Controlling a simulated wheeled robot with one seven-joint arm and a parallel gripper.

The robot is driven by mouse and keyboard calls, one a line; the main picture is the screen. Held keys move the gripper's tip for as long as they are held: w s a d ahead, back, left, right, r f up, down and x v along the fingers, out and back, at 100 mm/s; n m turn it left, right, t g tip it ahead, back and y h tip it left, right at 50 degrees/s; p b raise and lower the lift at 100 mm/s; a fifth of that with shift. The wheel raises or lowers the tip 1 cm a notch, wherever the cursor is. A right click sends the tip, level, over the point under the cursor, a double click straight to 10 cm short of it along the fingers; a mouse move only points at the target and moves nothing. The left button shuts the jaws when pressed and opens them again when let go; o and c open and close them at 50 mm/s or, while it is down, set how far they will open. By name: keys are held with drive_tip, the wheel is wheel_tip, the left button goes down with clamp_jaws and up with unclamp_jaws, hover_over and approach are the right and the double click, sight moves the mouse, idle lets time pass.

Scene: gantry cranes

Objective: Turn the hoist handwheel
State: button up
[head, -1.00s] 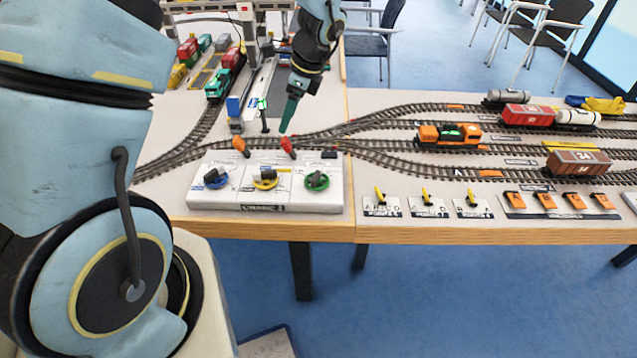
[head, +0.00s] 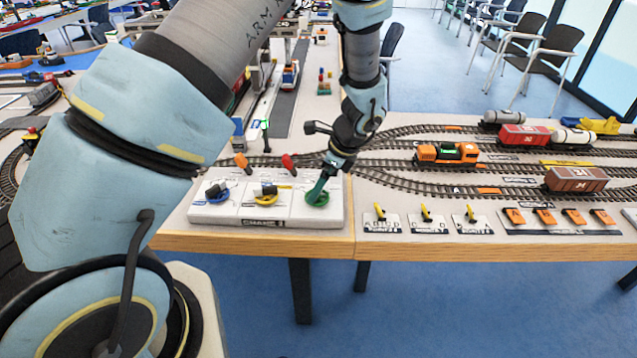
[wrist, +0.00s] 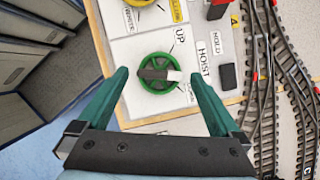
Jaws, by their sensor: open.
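The hoist handwheel (wrist: 156,86) is a green ring with a dark crossbar and a pale block on it, in the wrist view. The words HOIST and UP are printed beside it. In the head view the handwheel (head: 317,201) is the rightmost wheel on the white control panel (head: 233,214), partly covered by my gripper (head: 320,187). In the wrist view my gripper (wrist: 160,75) is open, with one green finger on each side of the wheel. I cannot tell whether the fingers touch it.
A yellow wheel (head: 266,200) and a blue wheel (head: 216,195) sit left on the panel. An orange lever (head: 242,163) and a red lever (head: 289,161) stand behind. Tracks carry an orange locomotive (head: 446,153) and a brown wagon (head: 576,179) to the right.

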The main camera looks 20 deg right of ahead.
drive_tip(key=shift+x, duration=0.8)
drive_tip(key=shift+c, duration=0.2)
drive_tip(key=c, duration=1.2)
